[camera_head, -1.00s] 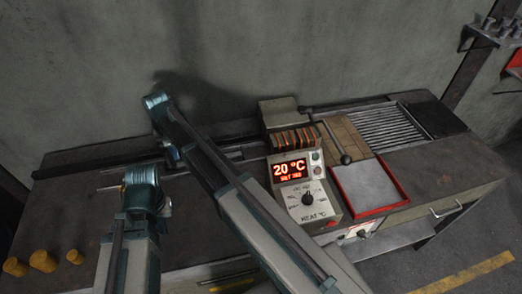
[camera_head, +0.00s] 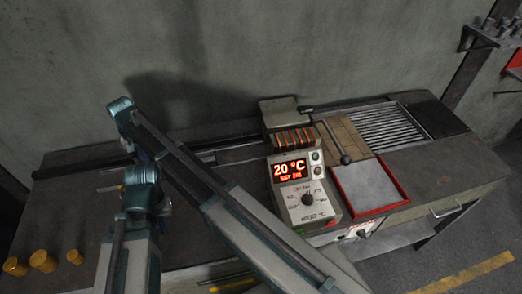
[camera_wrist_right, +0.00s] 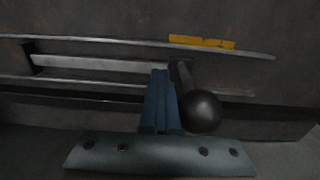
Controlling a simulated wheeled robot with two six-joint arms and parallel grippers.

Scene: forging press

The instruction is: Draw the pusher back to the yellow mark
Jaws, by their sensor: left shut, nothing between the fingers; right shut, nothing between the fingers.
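In the right wrist view, the pusher is a pale bar (camera_wrist_right: 100,63) between two thin rails (camera_wrist_right: 120,42). A dark end piece (camera_wrist_right: 28,53) sits at its left end. A short stem with a black ball knob (camera_wrist_right: 200,112) stands at its right end. The yellow mark (camera_wrist_right: 202,42) lies by the far rail; the stem is across from the mark's left part. My right gripper (camera_wrist_right: 161,75) is shut, just left of the stem and knob; I cannot tell if they touch. In the head view my right gripper (camera_head: 128,147) is small. My left gripper (camera_head: 140,200) is low left, its fingers mostly hidden.
A heater control box (camera_head: 302,190) reading 20 °C stands mid-bench. A red-rimmed tray (camera_head: 405,203), a slatted rack (camera_head: 385,128) and a ball-ended lever (camera_head: 346,158) are to its right. Several yellow cylinders (camera_head: 43,261) stand at the front left.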

